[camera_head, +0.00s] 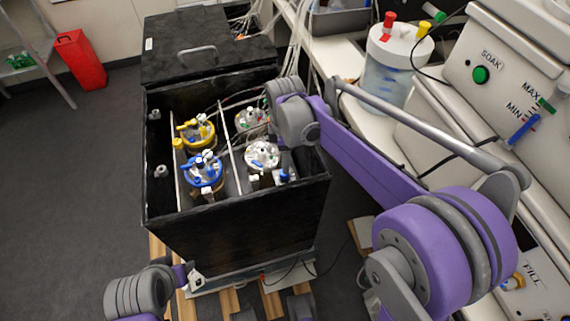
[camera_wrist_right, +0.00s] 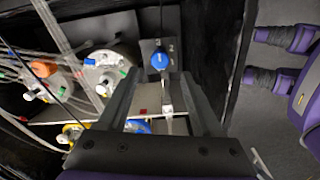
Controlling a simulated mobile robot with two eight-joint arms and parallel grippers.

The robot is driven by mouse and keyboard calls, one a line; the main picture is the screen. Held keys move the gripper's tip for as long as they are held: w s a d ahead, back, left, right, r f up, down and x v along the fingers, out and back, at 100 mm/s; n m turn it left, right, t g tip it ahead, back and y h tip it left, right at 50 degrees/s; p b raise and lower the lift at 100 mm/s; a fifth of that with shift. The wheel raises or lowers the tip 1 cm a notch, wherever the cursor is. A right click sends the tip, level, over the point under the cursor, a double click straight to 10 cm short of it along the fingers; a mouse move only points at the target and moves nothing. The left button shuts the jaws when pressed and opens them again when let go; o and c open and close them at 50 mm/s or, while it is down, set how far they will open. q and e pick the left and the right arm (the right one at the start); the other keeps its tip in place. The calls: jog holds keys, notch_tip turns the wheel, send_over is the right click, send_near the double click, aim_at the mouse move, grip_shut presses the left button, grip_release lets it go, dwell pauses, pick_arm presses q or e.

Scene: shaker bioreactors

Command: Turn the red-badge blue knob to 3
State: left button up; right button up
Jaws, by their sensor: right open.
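A blue knob (camera_wrist_right: 160,60) with a pale pointer stands on a dark panel in the right wrist view. It lies just ahead of my right gripper (camera_wrist_right: 160,80), roughly centred between the open fingers, which look apart from it. In the head view a blue knob (camera_head: 284,175) shows small at the right inside the black box, close below my right gripper, which is partly hidden by its wrist.
The black box (camera_head: 240,235) holds vessels with yellow (camera_head: 197,131), blue (camera_head: 203,170), green (camera_head: 250,117) and white (camera_head: 263,155) tops, with many tubes. White divider rails run between them. A white bench with machines stands at the right; a red bin (camera_head: 80,60) stands far left.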

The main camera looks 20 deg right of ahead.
jog(key=shift+r, duration=2.1)
jog(key=s+d+r+m+t+p, duration=0.2)
jog(key=s+m+p, duration=0.2)
jog(key=s+m, duration=0.4)
jog(key=s+d+r+m+t+p, duration=0.1)
jog(key=s+d+m+t+p, duration=0.1)
jog(key=s+m, duration=0.6)
jog(key=s+t+p, duration=0.1)
jog(key=s+p, duration=0.1)
jog(key=s, duration=0.2)
jog(key=shift+s+d+r, duration=0.2)
jog(key=shift+d+r, duration=0.1)
jog(key=shift+r, duration=0.05)
